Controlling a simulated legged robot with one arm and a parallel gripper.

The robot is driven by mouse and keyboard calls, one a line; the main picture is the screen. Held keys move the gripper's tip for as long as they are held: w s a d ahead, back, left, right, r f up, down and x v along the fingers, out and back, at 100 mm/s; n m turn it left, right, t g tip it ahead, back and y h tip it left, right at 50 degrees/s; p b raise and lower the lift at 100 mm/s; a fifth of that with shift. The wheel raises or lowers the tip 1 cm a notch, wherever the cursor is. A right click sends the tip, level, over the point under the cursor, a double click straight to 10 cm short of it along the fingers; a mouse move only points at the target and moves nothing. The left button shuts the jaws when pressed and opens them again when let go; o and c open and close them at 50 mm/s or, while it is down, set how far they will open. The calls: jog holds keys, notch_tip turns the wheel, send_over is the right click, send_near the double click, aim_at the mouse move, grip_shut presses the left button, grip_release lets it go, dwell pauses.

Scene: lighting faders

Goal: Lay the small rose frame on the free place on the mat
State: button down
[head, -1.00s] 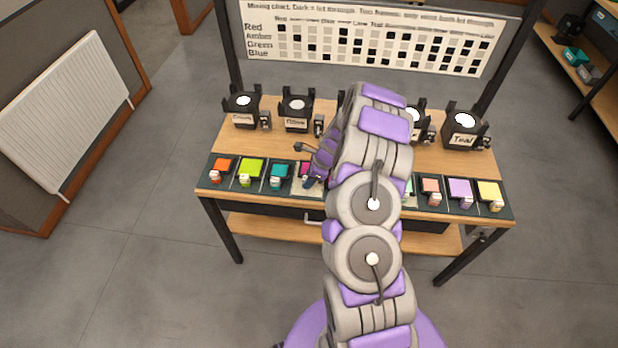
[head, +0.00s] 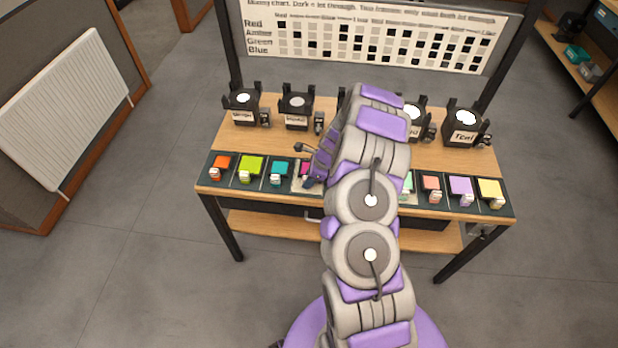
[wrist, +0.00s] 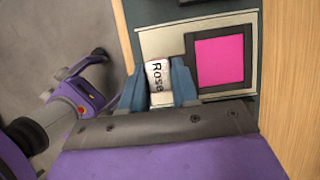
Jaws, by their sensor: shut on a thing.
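The small rose frame (wrist: 219,63) has a bright pink pane in a dark border and a white tab marked "Rose". In the wrist view my gripper (wrist: 158,75) is shut on that tab, one blue-grey finger on each side. The frame lies flat over a pale rectangular place (wrist: 165,40) on the dark mat, and pale margins show around it. I cannot tell whether it touches the mat. In the head view the rose frame (head: 306,168) shows in part beside my arm, and my fingertips are mostly hidden.
The dark mat (head: 203,184) runs along the bench's front edge. Left of the rose frame lie orange (head: 221,161), lime and teal frames; to the right are mint, salmon, lavender (head: 460,188) and yellow ones. Black lamp stands (head: 464,125) line the back. My arm hides the middle.

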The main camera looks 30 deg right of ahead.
jog(key=shift+f, duration=0.45)
jog(key=c, duration=0.8)
grip_release()
jog(key=shift+r, duration=0.1)
jog(key=p+v, duration=0.3)
jog(key=v, duration=0.5)
jog(key=w+a+p+v, duration=0.1)
jog(key=p+v, duration=0.2)
jog(key=v, duration=0.4)
jog(key=r+p+v, duration=0.1)
jog(key=p+v, duration=0.2)
jog(key=v, duration=0.5)
jog(key=shift+w+a+r+p, duration=0.2)
jog(key=shift+a+r+p, duration=0.1)
jog(key=shift+p, duration=0.1)
jog(key=shift+f, duration=0.1)
